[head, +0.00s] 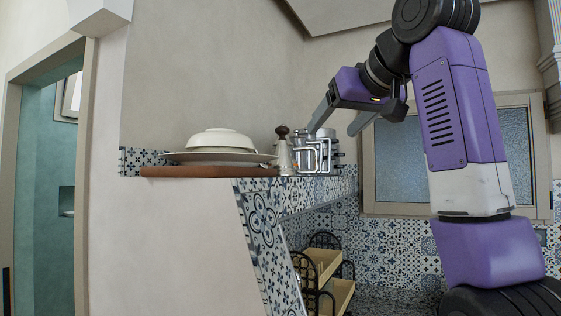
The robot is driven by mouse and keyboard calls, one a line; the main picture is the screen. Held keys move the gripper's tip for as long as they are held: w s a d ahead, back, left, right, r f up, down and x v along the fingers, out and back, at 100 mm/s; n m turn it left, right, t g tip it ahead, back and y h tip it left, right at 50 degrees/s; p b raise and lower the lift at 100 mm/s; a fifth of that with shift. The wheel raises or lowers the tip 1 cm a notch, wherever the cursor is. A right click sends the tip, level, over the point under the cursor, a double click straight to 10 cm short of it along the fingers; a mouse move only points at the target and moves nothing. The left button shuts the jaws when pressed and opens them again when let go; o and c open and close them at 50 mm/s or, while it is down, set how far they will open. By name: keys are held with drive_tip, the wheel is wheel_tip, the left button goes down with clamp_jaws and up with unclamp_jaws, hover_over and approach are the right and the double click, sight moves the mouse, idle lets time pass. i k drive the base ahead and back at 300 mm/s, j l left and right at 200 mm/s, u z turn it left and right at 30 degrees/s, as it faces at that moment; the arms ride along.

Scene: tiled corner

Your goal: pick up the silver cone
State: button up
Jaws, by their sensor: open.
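A small pale silver cone-shaped object (284,159) with a dark knob on top stands upright on the tiled ledge, right of the stacked dishes. It is the only cone shape I can make out. My gripper (338,122) is open, with its two grey fingers spread and pointing down to the left. In the picture it is above and to the right of the cone, over shiny metal pots. Nothing shows between the fingers. The left finger overlaps the pots in the picture; I cannot tell whether it touches them.
Metal pots (314,154) stand close to the cone's right. White dishes (220,142) sit on a brown board (206,172) at its left. The wall rises behind the ledge (262,187). A wooden-shelved rack (322,265) stands below; a window (400,165) is at right.

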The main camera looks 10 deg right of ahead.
sight(285, 167)
drive_tip(key=i+j, duration=0.1)
drive_tip(key=i, duration=0.35)
drive_tip(key=i+j, duration=0.1)
drive_tip(key=i, duration=0.35)
